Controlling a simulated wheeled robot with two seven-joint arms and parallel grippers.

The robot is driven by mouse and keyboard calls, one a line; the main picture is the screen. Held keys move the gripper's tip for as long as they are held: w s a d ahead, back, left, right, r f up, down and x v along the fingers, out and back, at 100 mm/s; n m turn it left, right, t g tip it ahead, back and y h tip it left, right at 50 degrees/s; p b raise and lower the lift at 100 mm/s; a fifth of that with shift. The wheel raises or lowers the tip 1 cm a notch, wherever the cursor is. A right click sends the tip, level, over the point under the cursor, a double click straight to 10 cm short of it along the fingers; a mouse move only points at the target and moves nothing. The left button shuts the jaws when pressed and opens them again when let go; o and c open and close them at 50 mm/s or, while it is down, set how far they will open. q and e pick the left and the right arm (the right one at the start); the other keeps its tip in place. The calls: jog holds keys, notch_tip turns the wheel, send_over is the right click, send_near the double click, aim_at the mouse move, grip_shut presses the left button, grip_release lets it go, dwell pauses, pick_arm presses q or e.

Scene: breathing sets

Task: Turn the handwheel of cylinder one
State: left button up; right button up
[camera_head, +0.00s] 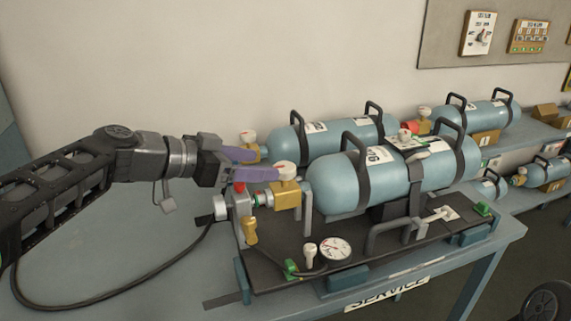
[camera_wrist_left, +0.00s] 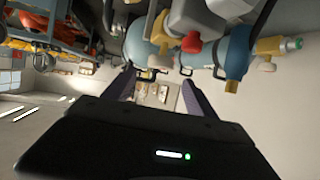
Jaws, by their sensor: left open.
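The front pale-blue cylinder (camera_head: 335,185) lies strapped on a black backplate, with a brass valve and a cream handwheel (camera_head: 286,170) at its left end. A second blue cylinder (camera_head: 335,139) lies behind it, with its own cream handwheel (camera_head: 249,136). I cannot read which is cylinder one. My left gripper (camera_head: 258,164) is open, its purple fingers pointing right beside the front handwheel. The nearer fingertip overlaps that handwheel in the picture; contact is unclear. In the left wrist view the open fingers (camera_wrist_left: 160,92) have nothing clearly between them. My right gripper is out of view.
A pressure gauge (camera_head: 335,249) and a black hose (camera_head: 110,300) lie at the front. The blue bench (camera_head: 150,240) is bare at left. A picture board (camera_head: 440,35) hangs on the wall.

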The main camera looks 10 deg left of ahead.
aim_at(283, 166)
pick_arm(q)
jog(key=p+x, duration=0.1)
jog(key=x, duration=0.6)
jog(key=shift+w+d+f, duration=0.15)
jog(key=shift+w+d, duration=0.05)
jog(key=shift+w, duration=0.05)
jog(key=c, duration=1.4)
